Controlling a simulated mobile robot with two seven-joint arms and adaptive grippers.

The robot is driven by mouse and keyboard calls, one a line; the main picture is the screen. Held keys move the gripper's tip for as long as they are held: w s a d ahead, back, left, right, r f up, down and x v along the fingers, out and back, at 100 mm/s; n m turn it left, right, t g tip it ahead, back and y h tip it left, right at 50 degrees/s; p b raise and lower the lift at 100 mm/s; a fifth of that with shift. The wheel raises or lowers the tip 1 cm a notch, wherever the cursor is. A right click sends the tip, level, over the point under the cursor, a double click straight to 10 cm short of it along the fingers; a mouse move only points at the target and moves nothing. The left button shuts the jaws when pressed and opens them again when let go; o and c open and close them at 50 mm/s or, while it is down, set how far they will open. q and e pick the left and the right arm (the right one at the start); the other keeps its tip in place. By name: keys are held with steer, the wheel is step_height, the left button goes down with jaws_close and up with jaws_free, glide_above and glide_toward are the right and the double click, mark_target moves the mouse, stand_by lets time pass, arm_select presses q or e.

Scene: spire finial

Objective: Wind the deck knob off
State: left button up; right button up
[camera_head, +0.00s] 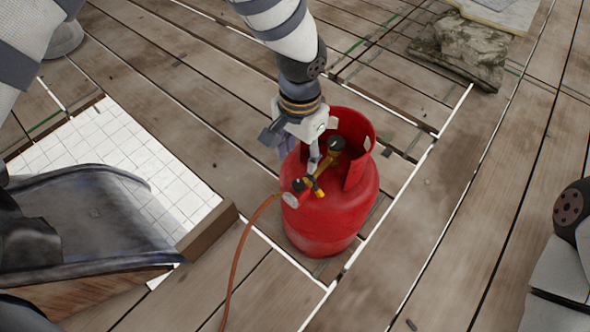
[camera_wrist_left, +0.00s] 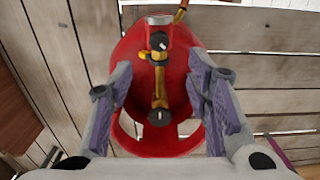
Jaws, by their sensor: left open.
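A red gas cylinder (camera_head: 325,222) stands upright on the wooden deck, with a brass valve (camera_wrist_left: 160,85) inside its raised red collar. A dark round knob (camera_head: 336,144) sits at one end of the valve; it also shows in the left wrist view (camera_wrist_left: 160,117). Another dark fitting (camera_wrist_left: 159,41) sits at the other end, near the round gauge (camera_head: 290,200). I cannot tell which is the deck knob. My left gripper (camera_head: 295,147) is open over the cylinder top, its purple-padded fingers on either side of the valve (camera_wrist_left: 160,95). Contact is unclear. My right gripper is not in view.
An orange-brown hose (camera_head: 238,255) runs from the gauge side down across the planks. A dark metal tray-like thing (camera_head: 90,215) and white tiles (camera_head: 110,140) lie at left. A grey stone-like block (camera_head: 465,45) sits at the top right. Planks right of the cylinder are clear.

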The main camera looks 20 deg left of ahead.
mark_target(298, 183)
arm_select(q)
step_height(298, 183, down, 10)
steer(key=shift+f+b, duration=0.1)
steer(key=shift+b, duration=0.6)
jaws_close()
